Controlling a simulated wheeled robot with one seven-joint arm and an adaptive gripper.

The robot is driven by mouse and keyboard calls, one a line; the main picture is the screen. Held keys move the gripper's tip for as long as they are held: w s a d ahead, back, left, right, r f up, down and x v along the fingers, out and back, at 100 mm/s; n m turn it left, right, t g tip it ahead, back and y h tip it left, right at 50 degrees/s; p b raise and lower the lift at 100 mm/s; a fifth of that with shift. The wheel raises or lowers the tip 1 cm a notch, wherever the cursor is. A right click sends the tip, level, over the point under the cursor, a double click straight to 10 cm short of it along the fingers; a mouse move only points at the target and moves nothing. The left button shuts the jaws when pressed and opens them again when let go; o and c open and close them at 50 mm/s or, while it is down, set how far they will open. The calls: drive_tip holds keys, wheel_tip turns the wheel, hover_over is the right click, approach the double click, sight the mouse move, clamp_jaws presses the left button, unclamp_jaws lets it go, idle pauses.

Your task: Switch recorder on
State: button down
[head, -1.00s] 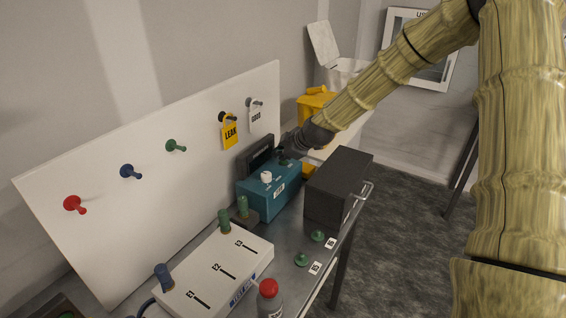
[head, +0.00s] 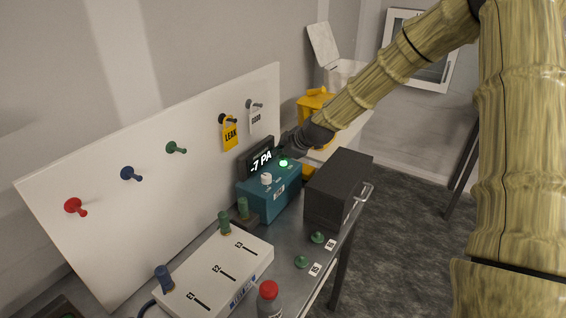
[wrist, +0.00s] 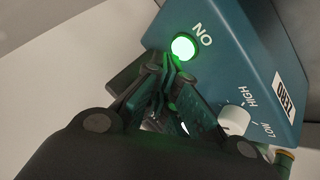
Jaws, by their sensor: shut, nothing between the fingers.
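The recorder is a teal box (head: 272,195) at the back of the bench, with a dark display (head: 262,160) behind it that reads "-7 PA" in lit digits. Its round button (head: 283,163) glows green. In the wrist view the lit button (wrist: 183,47) sits beside the label "ON", and a white knob (wrist: 233,120) stands by "HIGH" and "LOW". My gripper (wrist: 170,70) is shut and empty, with its fingertips right at the lower edge of the lit button; I cannot tell whether they touch it. In the head view my gripper is mostly hidden behind my wrist.
A black box (head: 338,185) stands to the right of the teal box. A white panel (head: 100,220) with coloured pegs and tags rises behind. A white box (head: 225,275) marked E1, E2, E3 and a red-capped bottle (head: 268,290) are in front.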

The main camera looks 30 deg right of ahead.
sight(281, 163)
drive_tip(key=shift+r, duration=0.35)
drive_tip(key=shift+r+p, duration=1.45)
drive_tip(key=shift+r, duration=0.95)
